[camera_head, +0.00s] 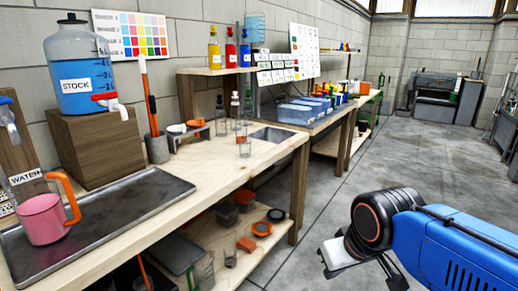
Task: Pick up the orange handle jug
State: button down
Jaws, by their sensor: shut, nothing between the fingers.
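The orange handle jug (40,212) stands upright at the left, on a dark metal tray (130,212) on the wooden bench. Its body is clear with pink in the lower part, and its orange handle faces right. A label reading WATER is just above it, and I cannot tell what it is fixed to. My gripper (343,252) is at the lower right, over the floor, well apart from the jug and the bench. It is shut and empty; its fingertips are partly hidden by my blue arm and black wrist.
A blue STOCK container (82,75) with a red-and-white tap stands on a wooden block (100,145) behind the tray. Glass bottles (243,120) stand farther along the bench (215,165). A lower shelf holds dark containers. The grey floor (330,165) between bench and arm is clear.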

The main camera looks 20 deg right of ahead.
aim_at(31, 190)
jog(key=u, duration=1.3)
